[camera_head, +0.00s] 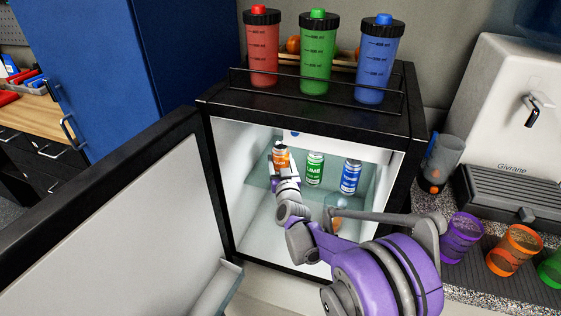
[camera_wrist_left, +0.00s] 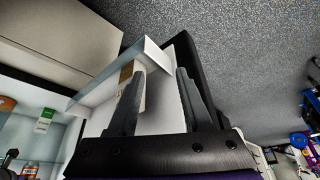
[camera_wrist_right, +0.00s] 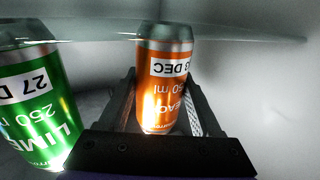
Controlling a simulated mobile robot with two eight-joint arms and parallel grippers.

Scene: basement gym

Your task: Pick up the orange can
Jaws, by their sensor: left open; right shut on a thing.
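The orange can (camera_head: 281,156) is inside the open mini fridge, at the left end of a row of cans on the glass shelf. My right gripper (camera_head: 285,174) reaches into the fridge and is shut on it. In the right wrist view the orange can (camera_wrist_right: 165,85) stands between the two fingers (camera_wrist_right: 163,100). I cannot tell whether its base is clear of the shelf. My left gripper (camera_wrist_left: 158,78) is open and empty in the left wrist view, close to a pale fridge door part; it is not seen in the head view.
A green lime can (camera_head: 315,168) stands close to the right of the orange one, then a blue can (camera_head: 350,176). The fridge door (camera_head: 130,225) stands open at left. Several bottles in a wire rack top the fridge (camera_head: 225,97). Coloured cups (camera_head: 461,238) stand at right.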

